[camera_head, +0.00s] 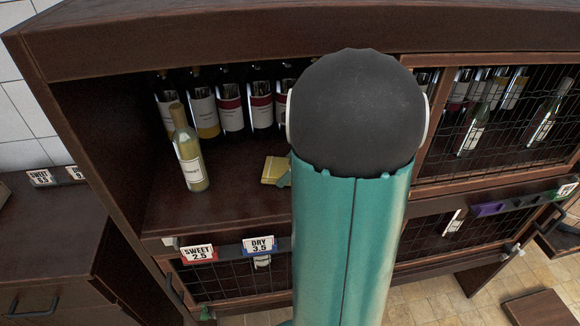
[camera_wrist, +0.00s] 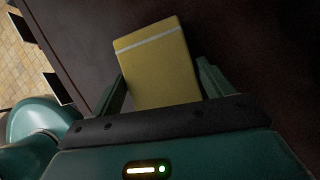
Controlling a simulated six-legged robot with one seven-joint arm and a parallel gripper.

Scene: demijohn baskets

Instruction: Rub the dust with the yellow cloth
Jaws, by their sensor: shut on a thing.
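The yellow cloth (camera_head: 275,169) is in the open shelf compartment, just left of my arm in the head view. It fills the middle of the wrist view (camera_wrist: 158,66) as a flat folded piece with a pale stripe near its far edge. My gripper (camera_wrist: 161,86) is shut on the cloth, with one finger on each side of it. In the head view my arm hides most of the gripper. The cloth is over or on the dark shelf board (camera_head: 230,205); I cannot tell whether it touches. I cannot make out the dust in either view.
A pale yellow-green bottle (camera_head: 188,150) stands at the front left of the shelf. Several dark bottles (camera_head: 230,105) stand behind. Price tags, SWEET (camera_head: 198,253) and DRY (camera_head: 259,246), hang at the front edge. Wire-fronted compartments (camera_head: 495,125) lie right and below.

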